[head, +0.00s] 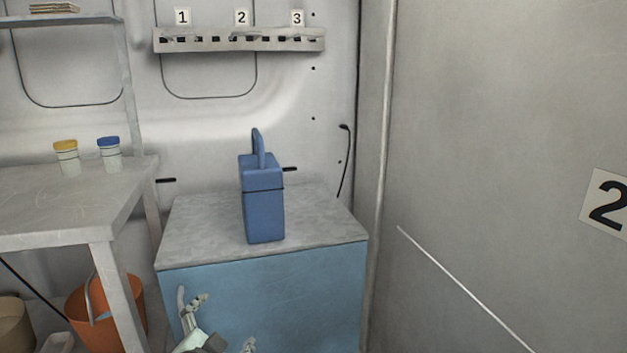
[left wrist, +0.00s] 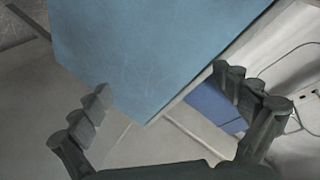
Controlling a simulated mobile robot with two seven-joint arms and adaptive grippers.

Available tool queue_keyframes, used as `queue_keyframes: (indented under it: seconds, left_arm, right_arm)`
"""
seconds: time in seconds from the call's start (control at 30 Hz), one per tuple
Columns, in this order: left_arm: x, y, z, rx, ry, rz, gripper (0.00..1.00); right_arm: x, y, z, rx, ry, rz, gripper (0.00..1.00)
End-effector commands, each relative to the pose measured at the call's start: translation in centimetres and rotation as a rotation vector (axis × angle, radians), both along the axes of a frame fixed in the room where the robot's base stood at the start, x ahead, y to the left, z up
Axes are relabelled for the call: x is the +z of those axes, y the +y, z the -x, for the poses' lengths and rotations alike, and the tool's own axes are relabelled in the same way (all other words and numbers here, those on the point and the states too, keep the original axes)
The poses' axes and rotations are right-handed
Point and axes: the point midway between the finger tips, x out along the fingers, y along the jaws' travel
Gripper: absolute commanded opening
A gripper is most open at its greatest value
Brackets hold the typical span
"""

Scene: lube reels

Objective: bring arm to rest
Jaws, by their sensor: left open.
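My left gripper (head: 222,322) is low in the head view, in front of the blue front of a cabinet (head: 290,300). It is open and empty, with its fingers spread apart. In the left wrist view the two fingers of my left gripper (left wrist: 168,115) stand wide apart, and the blue cabinet panel (left wrist: 160,50) shows beyond them. I cannot tell how far the fingers are from the panel. My right gripper is in neither view.
A blue box-shaped container (head: 264,210) with a handle stands on the cabinet's grey top. A grey table (head: 60,205) at left holds two lidded jars. An orange bucket (head: 125,305) is under it. A numbered rack (head: 240,40) hangs on the wall. A grey wall (head: 480,180) fills the right.

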Motion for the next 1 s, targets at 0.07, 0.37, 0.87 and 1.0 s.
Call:
queue_keyframes:
  seconds: [0.07, 0.37, 0.87, 1.0]
  left_arm:
    - [-5.4, 1.9, 3.2, 0.081, 0.159, 0.065, 1.0]
    - [-20.5, 7.4, 18.7, 0.405, 0.686, 0.252, 1.0]
    - [-25.2, 9.2, 28.3, 0.58, 0.931, 0.318, 1.0]
    - [-25.2, 9.2, 28.3, 0.58, 0.931, 0.318, 1.0]
  right_arm:
    - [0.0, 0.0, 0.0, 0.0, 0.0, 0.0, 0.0]
    - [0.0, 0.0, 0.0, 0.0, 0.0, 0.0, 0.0]
    - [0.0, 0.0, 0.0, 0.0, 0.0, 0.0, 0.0]
    - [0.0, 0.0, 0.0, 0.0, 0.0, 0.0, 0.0]
